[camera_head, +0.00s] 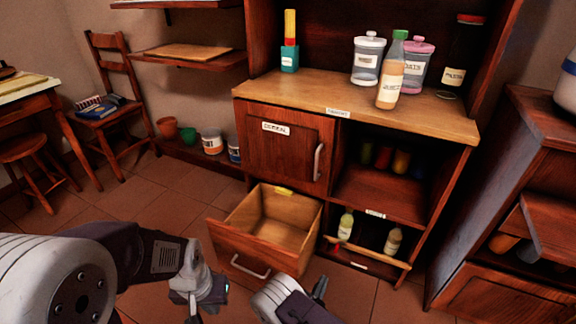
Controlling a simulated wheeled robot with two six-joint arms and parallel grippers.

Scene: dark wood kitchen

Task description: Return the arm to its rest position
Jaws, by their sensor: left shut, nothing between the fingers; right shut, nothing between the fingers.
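My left arm comes in from the lower left. Its gripper (216,291) is low in the view, in front of the open drawer, shut and empty. My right gripper (320,287) is at the bottom centre, to the right of the left one, also shut and empty. Both are apart from the cabinet's upper parts. Whether either touches the drawer front cannot be told.
An open, empty wooden drawer (268,240) juts out from the cabinet (290,150). A juice bottle (391,75) and jars (367,58) stand on its top. Two small bottles (346,225) stand in the lower shelf. A chair (118,115) is at left.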

